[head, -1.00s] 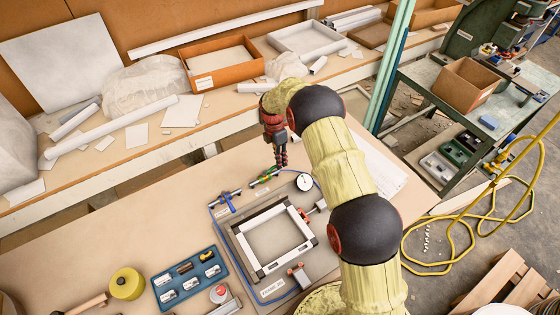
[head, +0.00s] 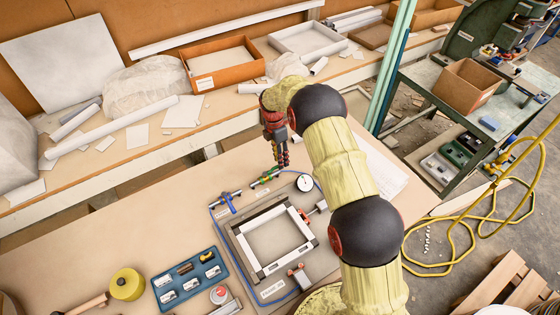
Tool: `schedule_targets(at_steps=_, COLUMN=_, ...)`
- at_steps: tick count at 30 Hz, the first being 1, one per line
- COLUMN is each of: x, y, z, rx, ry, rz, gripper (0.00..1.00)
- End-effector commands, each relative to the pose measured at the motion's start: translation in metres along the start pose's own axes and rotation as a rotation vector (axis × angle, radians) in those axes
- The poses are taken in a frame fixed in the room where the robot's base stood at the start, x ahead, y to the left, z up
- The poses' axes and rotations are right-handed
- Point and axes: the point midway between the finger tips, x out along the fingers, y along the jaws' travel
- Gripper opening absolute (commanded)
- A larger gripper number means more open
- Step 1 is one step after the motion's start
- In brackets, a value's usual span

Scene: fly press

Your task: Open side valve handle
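A small valve with a green handle (head: 266,176) lies at the back edge of the frame fixture on the workbench. A second valve with a blue handle (head: 226,199) stands to its left, on the blue hose. I cannot tell which of the two is the side valve. My gripper (head: 283,164) points down just behind and right of the green-handled valve, and its tips seem slightly above it. The fingers look close together, but they are too small to show a gap or anything between them.
A round dial gauge (head: 304,183) stands close to the right of the green-handled valve. The square clamp frame (head: 240,241) lies in front. A blue tray (head: 170,297) of small parts and a yellow roll (head: 127,284) are at the left.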

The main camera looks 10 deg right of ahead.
Motion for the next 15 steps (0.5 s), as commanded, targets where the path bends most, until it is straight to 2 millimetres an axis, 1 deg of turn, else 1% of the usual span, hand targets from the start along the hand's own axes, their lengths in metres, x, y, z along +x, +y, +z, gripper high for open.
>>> schedule_targets(at_steps=1, x=-0.01, y=0.001, z=0.0, rx=0.0, ry=-0.001, rz=0.004, gripper=0.3)
schedule_targets(at_steps=9, x=-0.065, y=0.002, z=0.0, rx=0.0, ry=-0.001, rz=0.004, gripper=0.3)
schedule_targets(at_steps=15, x=-0.094, y=0.001, z=0.0, rx=0.0, ry=-0.001, rz=0.003, gripper=0.3)
